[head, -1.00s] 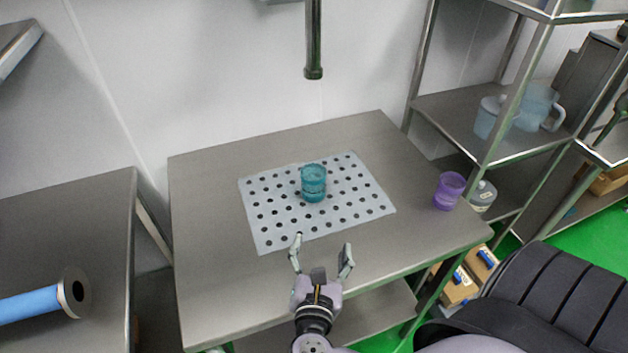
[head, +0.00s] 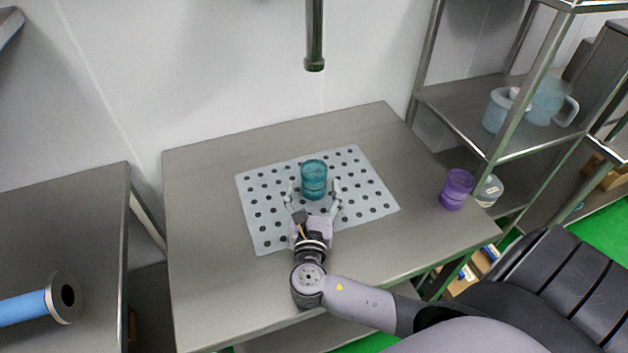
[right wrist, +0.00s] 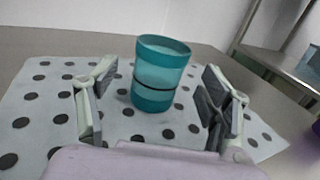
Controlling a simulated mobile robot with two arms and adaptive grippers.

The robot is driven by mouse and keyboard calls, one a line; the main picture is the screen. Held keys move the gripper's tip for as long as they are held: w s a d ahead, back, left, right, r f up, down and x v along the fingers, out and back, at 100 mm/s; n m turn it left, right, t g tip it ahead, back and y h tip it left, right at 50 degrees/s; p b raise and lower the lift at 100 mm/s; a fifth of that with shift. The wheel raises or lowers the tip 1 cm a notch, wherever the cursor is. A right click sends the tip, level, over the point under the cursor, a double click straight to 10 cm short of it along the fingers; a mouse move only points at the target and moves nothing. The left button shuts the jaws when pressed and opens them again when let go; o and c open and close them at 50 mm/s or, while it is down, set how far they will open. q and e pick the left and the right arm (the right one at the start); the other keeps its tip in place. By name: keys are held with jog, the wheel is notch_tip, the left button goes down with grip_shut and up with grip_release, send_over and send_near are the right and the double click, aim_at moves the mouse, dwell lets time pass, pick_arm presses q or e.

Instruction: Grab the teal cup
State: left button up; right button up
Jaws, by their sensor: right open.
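The teal cup (head: 314,178) stands upright on a pale mat with dark dots (head: 262,232) on the steel table. It is see-through, with a dark band around its middle. My right gripper (head: 314,194) is open, with one finger on each side of the cup's near side in the head view. In the right wrist view, the cup (right wrist: 160,78) stands between and just beyond the two open fingers (right wrist: 155,110), with a gap on both sides. My left gripper is not in view.
A purple cup (head: 456,188) stands at the table's right edge. A pipe (head: 315,40) hangs above the table's back. The table's left part (head: 200,220) is clear.

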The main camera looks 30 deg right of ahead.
aim_at(314, 183)
jog(key=shift+w+d+r, duration=0.1)
jog(key=shift+w+d, duration=0.15)
jog(key=shift+w, duration=0.1)
jog(key=p+x, duration=0.1)
jog(key=x, duration=0.2)
jog(key=shift+w+d, duration=0.25)
jog(key=shift+w, duration=0.05)
jog(key=shift+w+d, duration=0.25)
jog(key=shift+w, duration=0.1)
jog(key=shift+c, duration=0.8)
jog(key=c, duration=0.9)
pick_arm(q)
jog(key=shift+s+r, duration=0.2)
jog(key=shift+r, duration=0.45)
pick_arm(e)
jog(key=shift+c, duration=0.4)
